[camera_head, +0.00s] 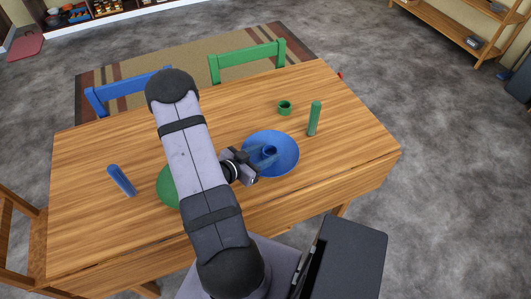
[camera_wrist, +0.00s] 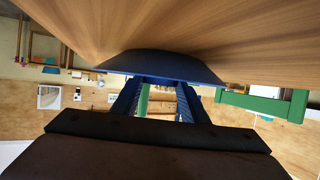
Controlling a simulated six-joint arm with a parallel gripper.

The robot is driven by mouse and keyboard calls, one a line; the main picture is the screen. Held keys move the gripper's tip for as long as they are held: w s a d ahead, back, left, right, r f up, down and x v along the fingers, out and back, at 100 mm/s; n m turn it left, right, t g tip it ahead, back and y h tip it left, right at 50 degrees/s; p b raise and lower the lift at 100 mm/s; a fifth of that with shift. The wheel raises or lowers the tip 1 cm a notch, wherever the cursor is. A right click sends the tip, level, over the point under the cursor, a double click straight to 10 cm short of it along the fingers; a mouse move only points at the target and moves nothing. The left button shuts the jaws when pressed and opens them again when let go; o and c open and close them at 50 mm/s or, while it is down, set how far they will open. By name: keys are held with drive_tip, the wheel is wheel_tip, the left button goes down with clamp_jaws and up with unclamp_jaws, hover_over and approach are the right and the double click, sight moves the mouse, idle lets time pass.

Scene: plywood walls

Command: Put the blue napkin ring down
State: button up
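The blue napkin ring (camera_head: 269,151) is over the middle of the blue plate (camera_head: 287,160) in the head view. My gripper (camera_head: 266,156) reaches in low from the left, with its fingers at the ring's two sides, and seems shut on it. The wrist view shows the two fingers (camera_wrist: 160,84) spread apart, their tips close to the dark blue plate (camera_wrist: 160,62), which is seen edge-on. The ring is hard to make out there. I cannot tell whether the ring touches the plate.
A blue rolled napkin (camera_head: 121,180) is at the left. My arm partly covers a green plate (camera_head: 167,187). A blue chair (camera_head: 124,91) and a green chair (camera_head: 247,61) are behind the table (camera_head: 352,150).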

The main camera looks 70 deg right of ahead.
drive_tip(key=o, duration=0.4)
drive_tip(key=shift+c, duration=0.2)
drive_tip(key=shift+r, duration=0.25)
drive_tip(key=shift+w+a, duration=0.2)
drive_tip(key=shift+a, duration=0.1)
drive_tip(key=v, duration=1.1)
drive_tip(key=shift+a+r, duration=0.15)
drive_tip(key=shift+r, duration=0.05)
